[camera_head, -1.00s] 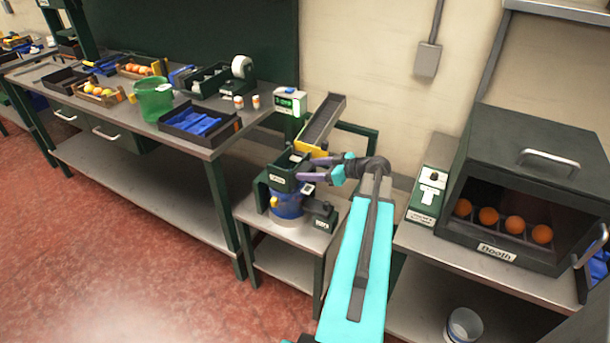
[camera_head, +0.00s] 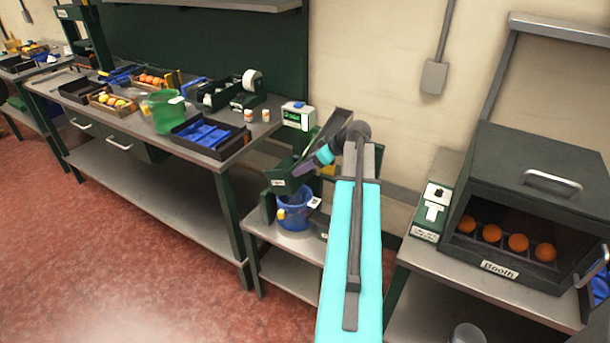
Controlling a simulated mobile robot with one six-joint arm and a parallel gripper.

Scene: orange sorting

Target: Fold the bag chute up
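The dark green bag chute (camera_head: 281,186) is on the small side table, above a blue bag or bucket (camera_head: 296,217). A pale label shows on its front. More of the blue container shows below it, with a yellow tag on its side. My cyan and grey arm hides the right part of the stand.
The sorting bench (camera_head: 235,152) with trays stands left. The booth (camera_head: 530,205) with oranges stands right, beside a switch box (camera_head: 431,211). A bin (camera_head: 467,334) is low at right.

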